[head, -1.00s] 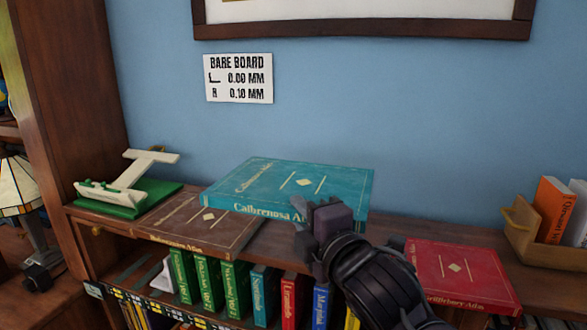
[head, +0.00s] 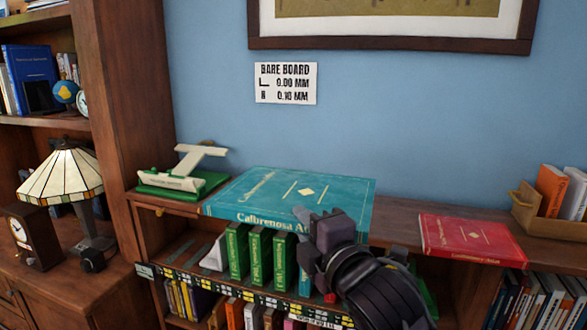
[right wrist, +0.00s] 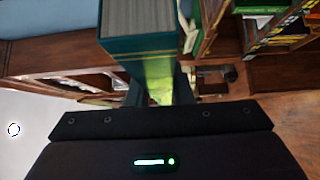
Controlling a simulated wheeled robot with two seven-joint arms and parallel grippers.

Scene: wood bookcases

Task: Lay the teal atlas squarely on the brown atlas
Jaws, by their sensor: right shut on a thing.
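The teal atlas (head: 290,195) is at the middle of the bookcase top in the head view, cover up and roughly level. My right gripper (head: 308,228) is shut on its front edge, right of the middle. In the right wrist view the teal atlas (right wrist: 138,45) shows its pale page block and dark cover edge. The brown atlas is hidden in the head view, where the teal one covers its place. I cannot tell whether the two touch or how well their edges line up. My left gripper is not in view.
A green stand with a cream arm (head: 185,175) stands close to the teal atlas's left end. A red atlas (head: 468,238) lies to the right, and a wooden book box (head: 525,218) is beyond it. Bare top (head: 400,215) separates the teal and red atlases.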

